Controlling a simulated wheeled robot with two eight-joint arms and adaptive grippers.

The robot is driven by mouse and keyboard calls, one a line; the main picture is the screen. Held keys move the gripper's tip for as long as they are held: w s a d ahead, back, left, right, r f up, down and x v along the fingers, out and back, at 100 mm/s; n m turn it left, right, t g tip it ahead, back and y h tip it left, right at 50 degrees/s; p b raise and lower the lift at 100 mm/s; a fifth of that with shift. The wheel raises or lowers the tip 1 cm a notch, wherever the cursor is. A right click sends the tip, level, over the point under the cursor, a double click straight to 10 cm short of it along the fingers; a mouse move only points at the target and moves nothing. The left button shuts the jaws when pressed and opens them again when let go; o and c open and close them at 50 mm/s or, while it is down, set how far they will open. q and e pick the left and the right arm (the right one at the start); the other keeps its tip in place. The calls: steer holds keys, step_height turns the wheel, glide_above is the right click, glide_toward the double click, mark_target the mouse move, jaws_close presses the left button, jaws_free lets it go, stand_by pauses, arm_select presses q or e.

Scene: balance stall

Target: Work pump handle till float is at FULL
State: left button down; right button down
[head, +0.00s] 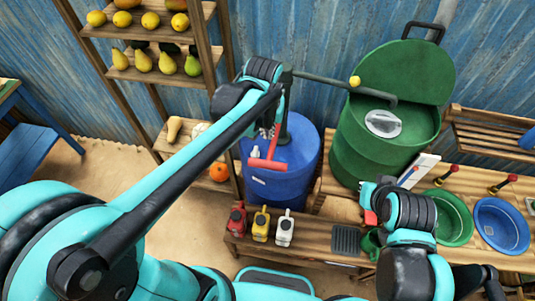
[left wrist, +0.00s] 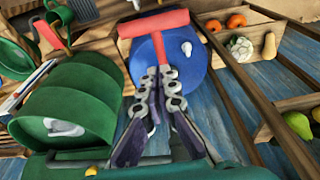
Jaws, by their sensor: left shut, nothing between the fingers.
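The red T-shaped pump handle (head: 268,163) stands over the blue barrel (head: 290,178); its bar and stem also show in the left wrist view (left wrist: 153,23). My left gripper (head: 268,132) is just behind the handle in the head view. In the left wrist view its fingers (left wrist: 160,72) are shut, with the tips close to the stem; I cannot tell whether they touch it. A dark spout pipe (head: 340,83) runs toward the green barrel (head: 365,155). My right gripper (head: 371,212) is by the bench, its fingers unclear. I cannot make out the float or a FULL mark.
Red, yellow and white bottles (head: 261,224) stand in front of the blue barrel. Green (head: 452,218) and blue basins (head: 501,226) sit on the right bench. Fruit shelves (head: 150,32) stand at the back left. A yellow ball (head: 354,80) shows beside the pipe.

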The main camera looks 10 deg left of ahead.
arm_select(q)
glide_above(268, 160)
steer(key=w, duration=0.2)
step_height(268, 160, down, 7)
steer(key=shift+s+a+f+b, duration=0.1)
steer(key=shift+s+f+b, duration=0.1)
steer(key=shift+b, duration=0.1)
steer(key=f, duration=0.1)
steer(key=s+f, duration=0.1)
steer(key=f, duration=0.1)
steer(key=shift+s, duration=0.3)
steer(key=shift+s+f, duration=0.25)
steer(key=shift+s, duration=0.05)
steer(key=shift+f, duration=0.1)
steer(key=shift+f, duration=0.1)
